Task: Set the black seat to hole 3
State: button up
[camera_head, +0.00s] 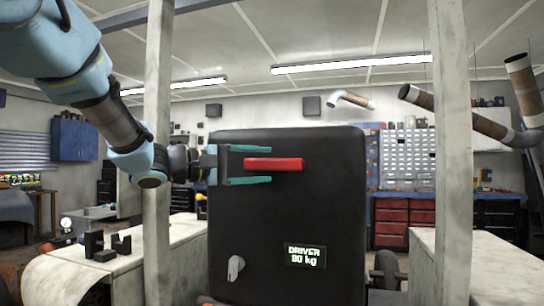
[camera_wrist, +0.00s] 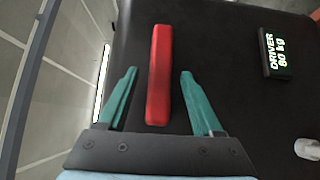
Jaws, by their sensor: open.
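A large black upright block (camera_head: 285,220), which looks like the black seat, fills the middle of the head view. It also fills most of the wrist view (camera_wrist: 230,80). A red bar (camera_head: 285,164) is on its upper face and also shows in the wrist view (camera_wrist: 158,75). My gripper (camera_head: 268,165) is open, with one teal finger on each side of the red bar. In the wrist view the fingers (camera_wrist: 159,72) show a gap to the bar on both sides. I see no numbered holes.
A "DRIVER" weight display (camera_head: 305,256) and a pale knob (camera_head: 235,267) are low on the black face. Pale posts stand left (camera_head: 157,150) and right (camera_head: 452,150). Light counters flank the block; small black pieces (camera_head: 107,245) lie on the left one.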

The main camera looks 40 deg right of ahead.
aim_at(266, 165)
jog(key=shift+p+x, duration=0.55)
jog(key=shift+x, duration=1.2)
grip_shut()
jog(key=shift+f, duration=0.1)
